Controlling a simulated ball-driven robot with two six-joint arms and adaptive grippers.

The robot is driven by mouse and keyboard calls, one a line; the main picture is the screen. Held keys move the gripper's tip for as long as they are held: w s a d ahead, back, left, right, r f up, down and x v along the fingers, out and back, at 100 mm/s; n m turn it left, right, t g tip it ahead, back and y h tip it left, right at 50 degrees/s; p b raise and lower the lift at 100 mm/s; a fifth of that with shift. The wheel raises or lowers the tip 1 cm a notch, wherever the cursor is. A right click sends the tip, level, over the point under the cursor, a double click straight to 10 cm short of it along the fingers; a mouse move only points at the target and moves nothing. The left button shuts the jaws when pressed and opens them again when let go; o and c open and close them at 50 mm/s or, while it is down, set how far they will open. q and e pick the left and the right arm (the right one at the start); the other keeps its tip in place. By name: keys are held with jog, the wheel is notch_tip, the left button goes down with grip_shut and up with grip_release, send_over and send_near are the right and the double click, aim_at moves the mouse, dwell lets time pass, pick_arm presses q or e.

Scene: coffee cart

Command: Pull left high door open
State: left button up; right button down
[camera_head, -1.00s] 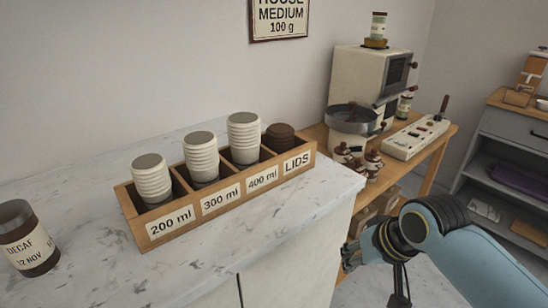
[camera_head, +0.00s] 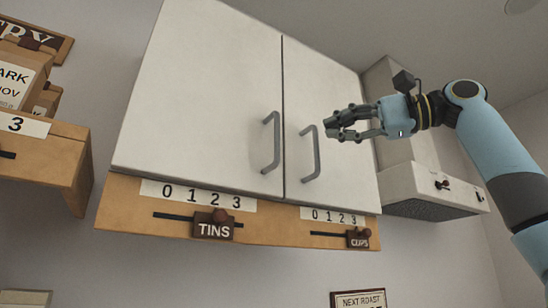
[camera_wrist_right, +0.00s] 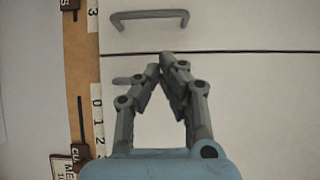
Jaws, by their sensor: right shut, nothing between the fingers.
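The left high door (camera_head: 200,100) is white and closed, with a grey bar handle (camera_head: 271,142) near its right edge. In the right wrist view, which is turned sideways, this handle (camera_wrist_right: 150,17) shows whole at the top, beyond the door seam. The right door (camera_head: 335,95) is also closed; its handle (camera_head: 311,153) is partly hidden behind my fingers in the wrist view (camera_wrist_right: 126,80). My right gripper (camera_head: 329,130) is shut and empty. It appears in front of the right door, beside that door's handle and apart from the left door's handle. My left gripper is not in view.
Below the doors runs a wooden rail (camera_head: 120,213) with TINS (camera_head: 213,226) and CUPS (camera_head: 358,239) sliders. A wooden shelf (camera_head: 62,150) with boxes stands at the left.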

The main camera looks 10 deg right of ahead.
jog(key=r, duration=0.1)
jog(key=p, duration=0.4)
send_near(268, 136)
jog(key=x, duration=0.4)
jog(key=shift+w, duration=0.1)
jog(key=shift+w+a+f, duration=0.1)
jog(key=shift+w+a, duration=0.25)
jog(key=shift+a, duration=0.25)
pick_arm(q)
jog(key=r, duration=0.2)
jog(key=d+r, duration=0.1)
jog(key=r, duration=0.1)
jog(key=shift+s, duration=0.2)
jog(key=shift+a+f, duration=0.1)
pick_arm(e)
jog(key=shift+s, duration=0.1)
